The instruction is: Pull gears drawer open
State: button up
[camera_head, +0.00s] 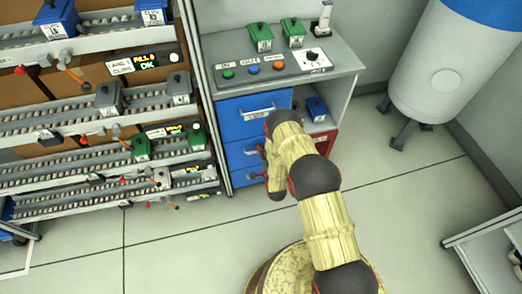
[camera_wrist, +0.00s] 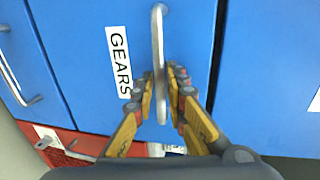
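The gears drawer (camera_wrist: 85,60) has a blue front with a white GEARS label (camera_wrist: 119,61) and a metal bar handle (camera_wrist: 157,40). It fills the middle of the wrist view, turned sideways. My gripper (camera_wrist: 161,78) has one finger on each side of the bar, close against it, and looks shut on it. In the head view the gears drawer (camera_head: 240,155) is the middle blue front under the counter. It looks flush there. My arm hides its right part, its label and the grasp.
The upper blue drawer (camera_head: 240,117) and a lower blue drawer (camera_head: 248,176) flank it. A red bin (camera_head: 326,141) stands at the right. The counter (camera_head: 341,61) above holds green bins and buttons. A roller rack (camera_head: 95,110) stands left. Floor in front is clear.

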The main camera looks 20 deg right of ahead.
grip_shut()
jog(key=shift+s, duration=0.1)
dwell(0.5)
